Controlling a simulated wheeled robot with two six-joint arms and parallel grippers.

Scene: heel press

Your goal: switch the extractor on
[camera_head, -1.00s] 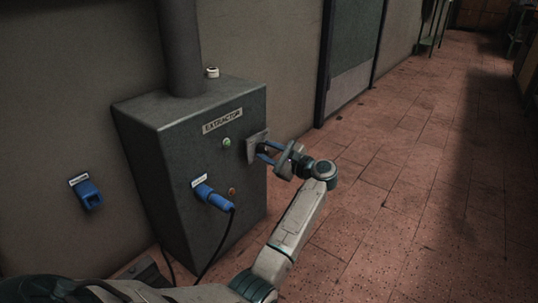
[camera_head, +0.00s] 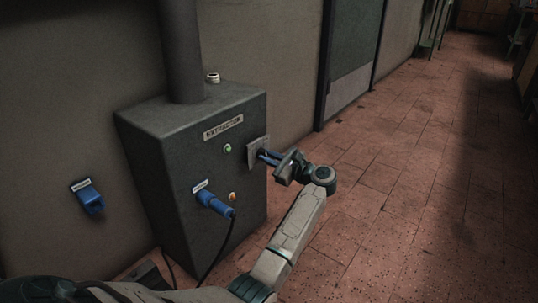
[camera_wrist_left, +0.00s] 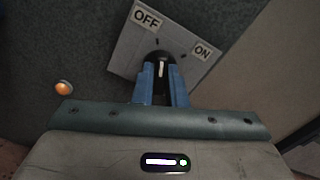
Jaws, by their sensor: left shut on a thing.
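The extractor (camera_head: 190,150) is a dark grey metal box with an "EXTRACTOR" label on its front. A light switch plate (camera_head: 252,153) is at the right of its front. In the left wrist view the plate (camera_wrist_left: 185,30) carries "OFF" (camera_wrist_left: 147,16) and "ON" (camera_wrist_left: 202,51) labels. My left gripper (camera_head: 263,155) is at the plate, its blue fingers shut on the dark switch handle (camera_wrist_left: 158,58) with a white mark. The fingers hide part of the handle, so I cannot tell which label it points to. My right gripper is out of view.
An orange lamp (camera_head: 232,196) glows and a green lamp (camera_head: 227,148) sits above it. A blue plug (camera_head: 214,200) with a black cable is in the box's front. A blue wall socket (camera_head: 89,197) is at left. The tiled floor (camera_head: 400,200) at right is clear.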

